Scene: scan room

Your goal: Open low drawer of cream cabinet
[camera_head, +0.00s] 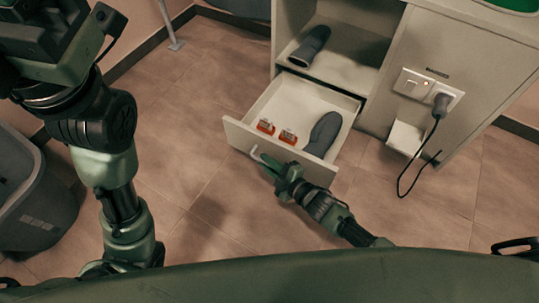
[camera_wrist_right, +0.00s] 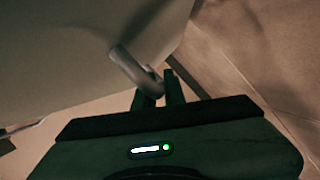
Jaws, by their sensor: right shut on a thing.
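The cream cabinet (camera_head: 455,50) stands at the upper right in the head view. Its low drawer (camera_head: 286,99) is pulled out, with its inside showing. In the drawer lie two small red-and-white items and a dark grey shoe-like thing. My right gripper (camera_head: 266,165) is at the drawer front, shut on the drawer's handle (camera_head: 257,153). The handle also shows in the right wrist view (camera_wrist_right: 130,68), with its end at the fingers (camera_wrist_right: 160,90). My left arm comes in from the left; its gripper is out of view.
Another dark grey shoe-like thing (camera_head: 309,46) lies on the open shelf above the drawer. A plug with a hanging black cable (camera_head: 411,178) is in the cabinet's side socket. A grey bin (camera_head: 30,200) stands at the left. The tiled floor before the drawer is clear.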

